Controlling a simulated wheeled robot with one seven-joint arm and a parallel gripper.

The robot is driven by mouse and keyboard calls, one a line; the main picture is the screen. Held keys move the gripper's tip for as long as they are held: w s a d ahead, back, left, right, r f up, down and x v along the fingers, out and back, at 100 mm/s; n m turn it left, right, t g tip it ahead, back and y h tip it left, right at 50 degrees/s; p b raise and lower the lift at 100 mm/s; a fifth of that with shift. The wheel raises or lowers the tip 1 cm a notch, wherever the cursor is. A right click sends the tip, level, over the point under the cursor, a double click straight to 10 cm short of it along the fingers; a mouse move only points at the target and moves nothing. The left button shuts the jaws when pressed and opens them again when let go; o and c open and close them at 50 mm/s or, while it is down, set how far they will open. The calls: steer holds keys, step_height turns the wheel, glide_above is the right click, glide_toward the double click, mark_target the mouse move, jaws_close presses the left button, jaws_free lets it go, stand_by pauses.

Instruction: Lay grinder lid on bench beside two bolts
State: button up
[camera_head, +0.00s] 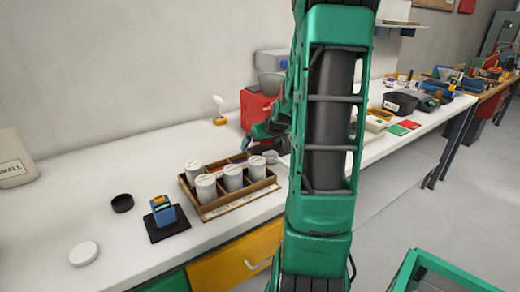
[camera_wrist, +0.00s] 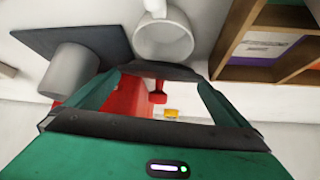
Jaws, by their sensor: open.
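A red machine (camera_head: 257,108), which looks like the grinder, stands against the wall with a grey bowl-shaped part (camera_head: 270,84) above it. My arm hides its right side. My gripper (camera_head: 268,130) is low in front of it, partly hidden by my arm. In the wrist view, my gripper (camera_wrist: 160,92) is open, with red parts (camera_wrist: 155,98) showing between and behind the fingers. A grey cylinder (camera_wrist: 70,72) and a white cup-like piece (camera_wrist: 163,38) are close beyond it. I cannot tell which piece is the grinder lid. I cannot make out the two bolts.
A wooden divided tray (camera_head: 238,207) with several grey canisters stands in front. A blue device (camera_head: 162,210) on a black pad, a black ring (camera_head: 122,203) and a white disc (camera_head: 84,253) lie to its left.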

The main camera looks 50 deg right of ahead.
steer(key=shift+w+f, duration=0.15)
steer(key=shift+c, duration=0.6)
steer(key=shift+d, duration=0.1)
steer(key=c, duration=0.8)
steer(key=shift+r, duration=0.45)
step_height(320, 180, up, 3)
steer(key=shift+r, duration=0.2)
steer(key=a+r, duration=0.6)
steer(key=a, duration=0.5)
steer(key=shift+a+r, duration=0.4)
